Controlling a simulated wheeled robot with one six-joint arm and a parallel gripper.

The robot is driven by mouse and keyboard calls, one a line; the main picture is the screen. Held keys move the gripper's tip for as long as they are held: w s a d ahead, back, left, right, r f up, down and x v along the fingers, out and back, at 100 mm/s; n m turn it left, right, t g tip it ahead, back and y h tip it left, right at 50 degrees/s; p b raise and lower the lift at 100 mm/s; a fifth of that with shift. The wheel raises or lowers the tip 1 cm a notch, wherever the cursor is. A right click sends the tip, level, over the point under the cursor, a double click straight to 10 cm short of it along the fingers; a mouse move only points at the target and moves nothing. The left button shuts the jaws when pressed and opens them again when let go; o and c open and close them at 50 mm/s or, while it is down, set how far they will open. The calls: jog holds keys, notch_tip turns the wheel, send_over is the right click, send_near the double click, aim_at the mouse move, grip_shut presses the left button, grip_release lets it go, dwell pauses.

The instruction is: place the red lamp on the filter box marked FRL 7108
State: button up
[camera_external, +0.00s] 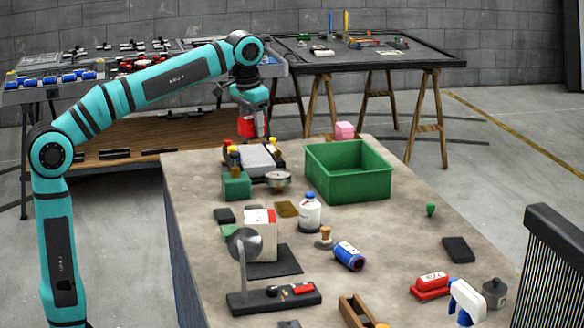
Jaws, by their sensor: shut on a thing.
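My gripper (254,125) is shut on a red thing, which looks like the red lamp (247,127). It holds the lamp above the far left end of the workbench, over a pale flat-topped box (254,160). A gap seems to show between the lamp and that box. A white box with a red patch (261,232) stands on a dark mat near the middle left. No marking FRL 7108 is legible, so I cannot tell which box bears it. The gripper's fingers partly hide the lamp.
A green bin (347,183) stands right of the pale box. A round-headed stand (244,270) rises in front. The bench's right middle is fairly clear.

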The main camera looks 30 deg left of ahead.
jog(key=s+d+m, duration=0.4)
jog(key=s+d, duration=0.6)
jog(key=s, duration=0.2)
send_over(263, 216)
jog(key=f, duration=0.9)
jog(key=shift+s+a+f, duration=0.15)
jog(key=shift+s+f, duration=0.05)
jog(key=shift+f, duration=2.85)
jog(key=shift+f, duration=0.15)
jog(key=o, duration=1)
jog(key=r, duration=0.8)
jog(key=s+a+r, duration=0.1)
jog(key=r, duration=0.3)
jog(key=shift+r, duration=0.15)
